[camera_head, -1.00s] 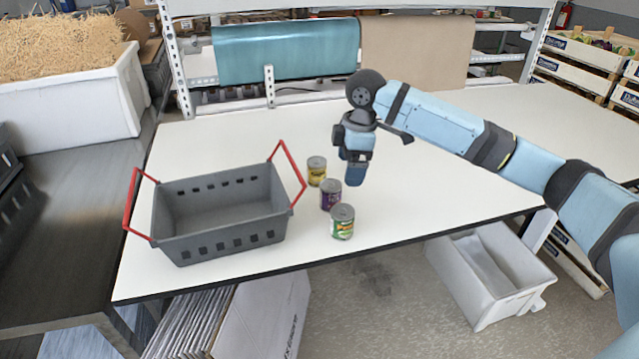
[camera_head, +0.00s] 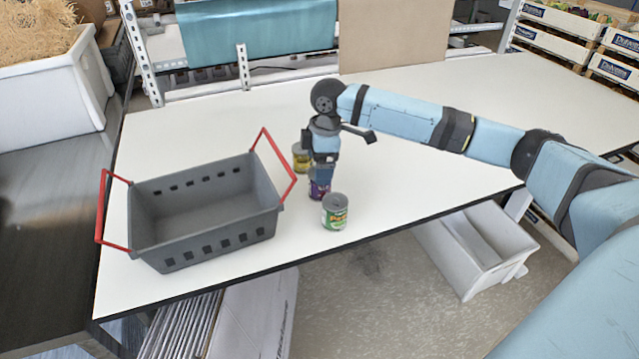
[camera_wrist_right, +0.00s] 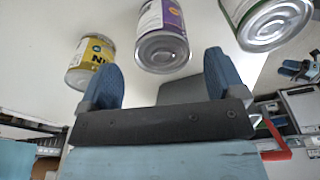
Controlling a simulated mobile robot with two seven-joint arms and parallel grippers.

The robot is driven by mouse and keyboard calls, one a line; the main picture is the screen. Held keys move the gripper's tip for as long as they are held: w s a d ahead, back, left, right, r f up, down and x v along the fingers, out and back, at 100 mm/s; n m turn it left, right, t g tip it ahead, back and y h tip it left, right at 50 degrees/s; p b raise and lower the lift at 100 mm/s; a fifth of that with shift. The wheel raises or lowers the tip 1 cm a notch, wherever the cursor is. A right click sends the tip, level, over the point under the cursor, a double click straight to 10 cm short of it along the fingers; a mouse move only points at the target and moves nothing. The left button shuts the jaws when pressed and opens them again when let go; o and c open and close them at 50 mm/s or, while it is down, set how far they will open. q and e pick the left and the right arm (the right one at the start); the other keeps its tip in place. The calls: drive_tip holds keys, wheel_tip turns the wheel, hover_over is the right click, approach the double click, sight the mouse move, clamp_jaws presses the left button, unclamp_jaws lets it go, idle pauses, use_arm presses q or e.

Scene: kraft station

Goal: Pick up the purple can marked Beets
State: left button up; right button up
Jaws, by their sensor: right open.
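The purple can (camera_head: 318,189) stands upright on the white table, partly hidden behind my right gripper in the head view. My right gripper (camera_head: 323,174) points down just over it. In the right wrist view the purple can (camera_wrist_right: 162,38) lies between and beyond the two blue fingertips of the open gripper (camera_wrist_right: 163,70), which holds nothing. Its marking is too small to read. A yellow can (camera_head: 301,158) stands behind it, and a green can (camera_head: 335,212) stands in front. My left gripper is in neither view.
A grey basket (camera_head: 204,250) with raised red handles stands left of the cans on the white table (camera_head: 430,180). The green and yellow cans stand close on either side of the purple one. The table to the right is clear apart from my arm above it.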

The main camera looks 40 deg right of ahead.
wheel_tip(320, 180, down, 5)
drive_tip(key=shift+s+a+r, duration=0.1)
drive_tip(key=shift+a, duration=0.05)
drive_tip(key=c, duration=1.1)
drive_tip(key=shift+r, duration=0.15)
